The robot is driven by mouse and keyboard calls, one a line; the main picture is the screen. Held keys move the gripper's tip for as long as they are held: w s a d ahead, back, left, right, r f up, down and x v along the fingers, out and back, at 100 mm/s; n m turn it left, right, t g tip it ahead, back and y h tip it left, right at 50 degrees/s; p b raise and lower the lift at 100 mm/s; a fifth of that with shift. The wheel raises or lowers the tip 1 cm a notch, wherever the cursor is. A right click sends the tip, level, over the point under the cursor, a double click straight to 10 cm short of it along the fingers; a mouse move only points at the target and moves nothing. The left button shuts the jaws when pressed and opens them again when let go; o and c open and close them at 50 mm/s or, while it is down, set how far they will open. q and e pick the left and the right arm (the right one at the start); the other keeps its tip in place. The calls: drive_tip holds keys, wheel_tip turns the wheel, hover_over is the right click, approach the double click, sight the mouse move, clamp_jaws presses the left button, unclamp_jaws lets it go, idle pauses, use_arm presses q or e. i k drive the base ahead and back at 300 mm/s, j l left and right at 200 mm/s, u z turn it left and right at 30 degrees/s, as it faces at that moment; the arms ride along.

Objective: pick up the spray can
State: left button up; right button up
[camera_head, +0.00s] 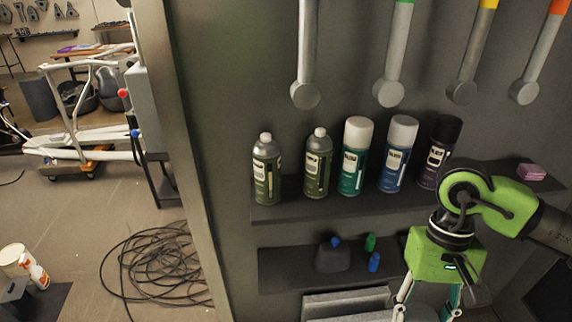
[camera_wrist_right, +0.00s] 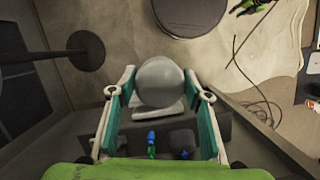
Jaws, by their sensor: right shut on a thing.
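Several spray cans stand upright in a row on the upper shelf: two olive-green cans (camera_head: 267,170) (camera_head: 317,165), a teal can with a white cap (camera_head: 354,158), a blue can with a white cap (camera_head: 397,155) and a dark can with a black cap (camera_head: 439,153). My right gripper (camera_head: 428,310) points down in front of the lower shelf, its tips cut off by the frame's lower edge. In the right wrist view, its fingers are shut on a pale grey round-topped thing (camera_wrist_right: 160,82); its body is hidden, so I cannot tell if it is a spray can. My left gripper is not in view.
The upper shelf (camera_head: 330,208) holds a pink block (camera_head: 532,172) at right. The lower shelf (camera_head: 285,285) carries a dark container (camera_head: 332,256) and small green (camera_head: 370,242) and blue (camera_head: 374,262) bottles. Tools hang above. A coiled cable (camera_head: 155,265) lies on the floor at left.

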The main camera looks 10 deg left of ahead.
sight(318, 150)
drive_tip(key=i+l+u, duration=0.1)
drive_tip(key=l+u, duration=0.15)
drive_tip(key=l, duration=0.7)
drive_tip(key=l+u, duration=0.25)
drive_tip(key=l, duration=0.65)
